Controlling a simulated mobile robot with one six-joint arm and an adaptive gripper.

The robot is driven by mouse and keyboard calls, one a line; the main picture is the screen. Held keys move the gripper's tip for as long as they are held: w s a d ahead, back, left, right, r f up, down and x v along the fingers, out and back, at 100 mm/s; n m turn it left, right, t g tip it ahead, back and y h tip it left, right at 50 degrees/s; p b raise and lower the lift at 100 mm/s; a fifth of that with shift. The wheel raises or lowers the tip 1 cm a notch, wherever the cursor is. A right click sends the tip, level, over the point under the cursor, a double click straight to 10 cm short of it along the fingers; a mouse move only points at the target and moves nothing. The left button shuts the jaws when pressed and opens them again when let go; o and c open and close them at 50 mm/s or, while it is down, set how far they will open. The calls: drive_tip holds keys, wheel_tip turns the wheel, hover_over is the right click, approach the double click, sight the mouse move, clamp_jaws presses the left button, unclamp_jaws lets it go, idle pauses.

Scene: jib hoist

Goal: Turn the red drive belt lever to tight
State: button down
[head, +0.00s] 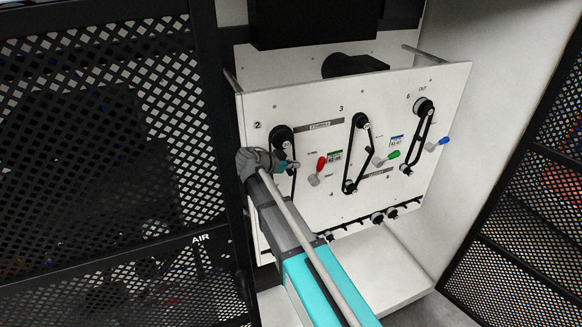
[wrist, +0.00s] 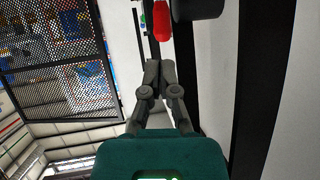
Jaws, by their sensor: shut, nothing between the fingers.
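The red lever (head: 321,165) sits on the white panel (head: 290,108) in the head view, right of the left belt, with its red knob up from a grey pivot. In the wrist view its red knob (wrist: 162,20) shows at the top, just beyond the fingertips. My gripper (head: 292,165) is in front of the panel, left of the red lever. In the wrist view my gripper (wrist: 158,64) is shut and empty, with a visible gap to the knob. The left black belt (head: 294,180) is partly hidden behind my arm.
A green lever (head: 392,154) and a blue lever (head: 443,141) stand further right, beside their own belts. A black mesh door (head: 110,150) is close on the left, another mesh panel (head: 530,220) on the right. Open space lies before the panel.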

sight(319, 165)
drive_tip(key=b+x, duration=0.4)
drive_tip(key=x, duration=0.5)
drive_tip(key=shift+w+d+f, duration=0.2)
drive_tip(key=shift+d+f, duration=0.05)
drive_tip(key=shift+w+d+f, duration=0.15)
drive_tip(key=shift+w+d, duration=0.15)
drive_tip(key=shift+d, duration=0.25)
drive_tip(key=shift+w+d, duration=0.15)
drive_tip(key=shift+d, duration=0.3)
drive_tip(key=shift+a, duration=0.15)
